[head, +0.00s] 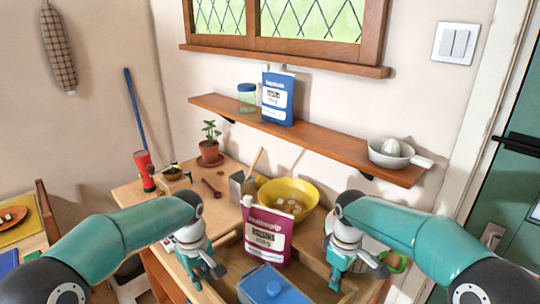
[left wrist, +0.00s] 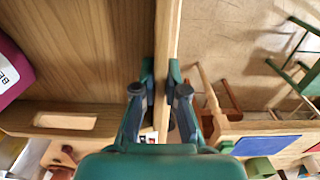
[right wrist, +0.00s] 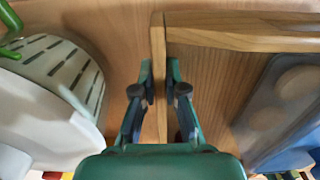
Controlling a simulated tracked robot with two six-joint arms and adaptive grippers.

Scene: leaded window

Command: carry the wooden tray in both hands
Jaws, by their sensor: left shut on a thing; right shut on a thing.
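The wooden tray (head: 232,264) is low in the middle of the head view, between my two grippers. A magenta bag (head: 267,237) stands in it and a blue container (head: 270,288) lies nearer me. My left gripper (head: 207,277) is shut on one side wall of the tray; the left wrist view shows the wall (left wrist: 168,45) between its fingers. My right gripper (head: 354,276) is shut on the opposite wall (right wrist: 158,50), seen in the right wrist view. The tray's near edge is cut off in the head view.
A wall shelf (head: 310,141) holds a blue bag (head: 278,98), a jar and a juicer. A white slotted container (right wrist: 50,85) is close beside my right gripper.

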